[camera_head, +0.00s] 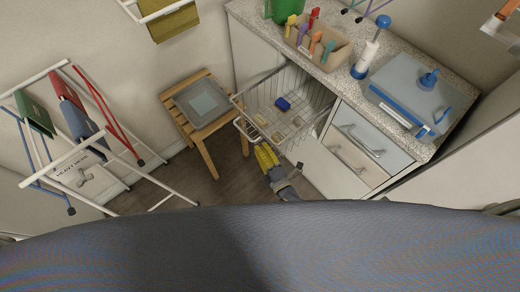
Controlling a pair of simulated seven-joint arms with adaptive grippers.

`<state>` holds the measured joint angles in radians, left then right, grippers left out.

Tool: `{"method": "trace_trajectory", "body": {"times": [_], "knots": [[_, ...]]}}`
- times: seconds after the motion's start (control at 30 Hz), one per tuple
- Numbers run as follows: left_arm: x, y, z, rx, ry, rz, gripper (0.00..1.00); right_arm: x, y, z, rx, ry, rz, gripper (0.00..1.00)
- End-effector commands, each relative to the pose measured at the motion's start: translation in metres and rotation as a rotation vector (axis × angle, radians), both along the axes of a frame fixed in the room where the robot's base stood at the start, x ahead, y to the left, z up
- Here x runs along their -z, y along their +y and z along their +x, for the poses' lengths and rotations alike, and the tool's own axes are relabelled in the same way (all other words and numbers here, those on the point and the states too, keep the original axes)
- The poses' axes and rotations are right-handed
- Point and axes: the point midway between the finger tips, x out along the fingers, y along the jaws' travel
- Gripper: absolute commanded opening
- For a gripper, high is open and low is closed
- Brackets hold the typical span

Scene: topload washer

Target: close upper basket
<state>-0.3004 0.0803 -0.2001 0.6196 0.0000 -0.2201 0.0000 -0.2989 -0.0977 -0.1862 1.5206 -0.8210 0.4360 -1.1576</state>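The wire basket (322,101) is pulled out from the front of the counter cabinet, with its open top facing up. A blue item and several small pale items lie in it. A curved metal bar (243,131) shows at its front left; I cannot tell whether it is a handle or part of a lower rack. My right gripper (265,156), yellow at the fingers, is below the basket's front edge in the picture. I cannot tell whether it touches the basket, or whether its fingers are open or shut. My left gripper is not in view.
A wooden stool (203,135) with a grey panel on it stands left of the basket. A white drying rack (90,150) with cloths is further left. Drawers with handles (358,147) are right of the basket. The granite counter (345,85) carries a tool caddy and a blue-grey case.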

Motion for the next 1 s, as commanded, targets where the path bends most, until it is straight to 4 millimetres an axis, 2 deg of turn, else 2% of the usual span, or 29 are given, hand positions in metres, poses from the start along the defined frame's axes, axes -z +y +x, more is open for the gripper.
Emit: {"method": "trace_trajectory", "body": {"times": [0.2, 0.37, 0.8, 1.0], "knots": [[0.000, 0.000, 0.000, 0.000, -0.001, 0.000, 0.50, 0.000, -0.003, 0.002, 0.000, 0.000, -0.001, 0.00], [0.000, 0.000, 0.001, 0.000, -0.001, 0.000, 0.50, -0.001, -0.018, 0.014, 0.000, -0.003, -0.003, 0.00], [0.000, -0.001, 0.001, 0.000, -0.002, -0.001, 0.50, -0.001, -0.101, 0.076, 0.001, -0.003, -0.004, 0.00], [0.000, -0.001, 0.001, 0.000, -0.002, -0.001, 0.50, -0.001, -0.131, 0.098, 0.001, -0.002, -0.002, 0.00]]}}
